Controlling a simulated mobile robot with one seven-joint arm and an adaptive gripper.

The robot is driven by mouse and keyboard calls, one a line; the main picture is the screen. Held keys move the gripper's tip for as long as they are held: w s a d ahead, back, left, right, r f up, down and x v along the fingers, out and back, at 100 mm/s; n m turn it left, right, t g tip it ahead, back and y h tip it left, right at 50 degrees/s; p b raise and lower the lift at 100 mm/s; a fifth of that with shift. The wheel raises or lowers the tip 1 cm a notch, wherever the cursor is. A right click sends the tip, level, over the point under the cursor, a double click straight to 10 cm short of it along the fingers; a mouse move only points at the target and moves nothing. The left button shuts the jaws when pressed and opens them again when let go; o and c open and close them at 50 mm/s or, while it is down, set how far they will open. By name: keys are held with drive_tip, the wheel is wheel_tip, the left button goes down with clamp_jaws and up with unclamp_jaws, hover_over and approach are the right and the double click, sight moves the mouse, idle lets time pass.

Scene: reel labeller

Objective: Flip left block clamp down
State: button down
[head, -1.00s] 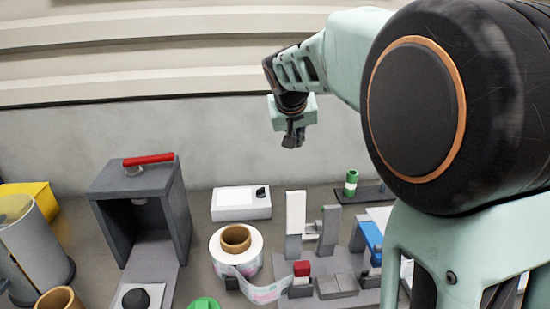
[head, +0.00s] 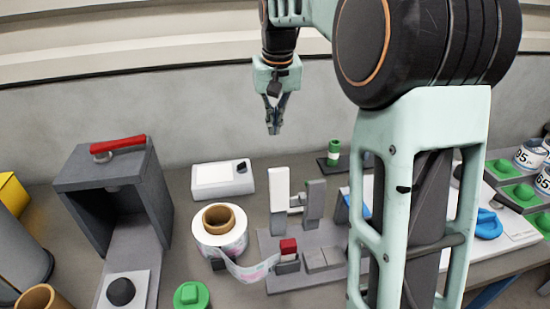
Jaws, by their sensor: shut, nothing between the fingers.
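A grey fixture plate (head: 268,241) lies on the bench right of the label reel. Two flaps stand upright on it: a white-faced left one (head: 280,195) and a plain grey right one (head: 315,200). The left one looks like the left block clamp, and it is up. In front of them are a red-topped block (head: 287,251) at left and a low grey block (head: 322,258) beside it. My gripper (head: 273,131) points down, shut and empty, in the air above the left flap and touching nothing.
A label reel (head: 228,248) stands at left with its strip running to the red-topped block. A white box (head: 223,178) sits behind it. A grey press with a red handle (head: 118,144) is farther left. A green-topped post (head: 333,150) stands behind the fixture. My arm hides part of the right side.

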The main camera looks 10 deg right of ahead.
sight(278, 188)
drive_tip(key=shift+f, duration=0.1)
wheel_tip(278, 188, down, 9)
drive_tip(key=s+p, duration=0.2)
idle(0.5)
drive_tip(key=shift+f+b, duration=0.1)
drive_tip(key=shift+b, duration=0.4)
